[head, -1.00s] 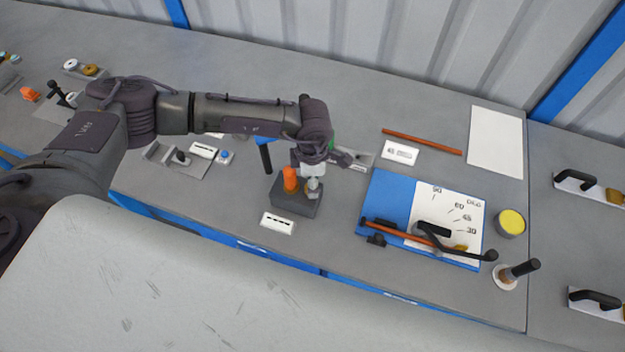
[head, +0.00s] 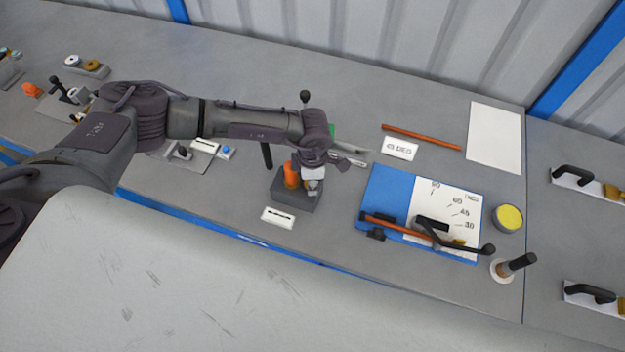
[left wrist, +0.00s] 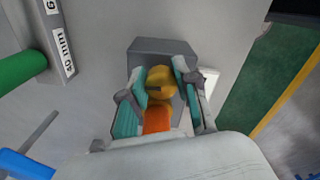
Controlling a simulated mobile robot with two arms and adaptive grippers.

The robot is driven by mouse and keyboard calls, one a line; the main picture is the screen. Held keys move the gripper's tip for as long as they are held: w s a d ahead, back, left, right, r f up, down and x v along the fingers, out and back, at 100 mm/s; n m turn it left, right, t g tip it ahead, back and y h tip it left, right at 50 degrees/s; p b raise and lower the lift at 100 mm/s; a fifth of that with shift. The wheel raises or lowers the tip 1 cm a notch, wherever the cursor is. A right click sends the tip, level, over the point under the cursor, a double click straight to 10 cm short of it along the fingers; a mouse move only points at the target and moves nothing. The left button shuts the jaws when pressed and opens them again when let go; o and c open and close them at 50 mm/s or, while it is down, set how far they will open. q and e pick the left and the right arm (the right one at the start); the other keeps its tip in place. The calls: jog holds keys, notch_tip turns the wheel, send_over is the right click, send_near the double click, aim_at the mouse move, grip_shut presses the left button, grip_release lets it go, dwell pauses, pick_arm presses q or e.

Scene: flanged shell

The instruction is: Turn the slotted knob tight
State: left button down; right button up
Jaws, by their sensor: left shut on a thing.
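The slotted knob (left wrist: 160,80) is a rounded yellow-orange piece with a short dark slot, on a grey block (head: 283,196). The block also shows in the left wrist view (left wrist: 150,45). My left gripper (head: 314,186) points down over the right part of the block. In the left wrist view its teal-padded fingers (left wrist: 160,76) stand on both sides of the knob, shut on it. An orange upright piece (head: 291,174) stands beside the knob on the block; it also shows in the left wrist view (left wrist: 157,119). In the head view the gripper hides the knob. My right gripper is not in view.
A white label (head: 278,216) lies in front of the block. To the right is a blue board (head: 386,190) with an angle scale and a lever. A black upright handle (head: 266,155) stands close behind the block. Bare bench lies between block and board.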

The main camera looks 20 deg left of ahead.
pick_arm(q)
jog(key=shift+f+m+b, duration=0.2)
jog(key=shift+m+b, duration=0.5)
jog(key=shift+b, duration=0.4)
jog(key=m+b, duration=0.9)
jog(key=b, duration=0.4)
jog(key=shift+s, duration=0.2)
jog(key=shift+r+m+b, duration=0.2)
jog(key=shift+m+b, duration=0.8)
jog(key=shift+b, duration=0.1)
jog(key=c, duration=0.8)
grip_release()
jog(key=shift+c, duration=0.2)
notch_tip(320, 180, up, 12)
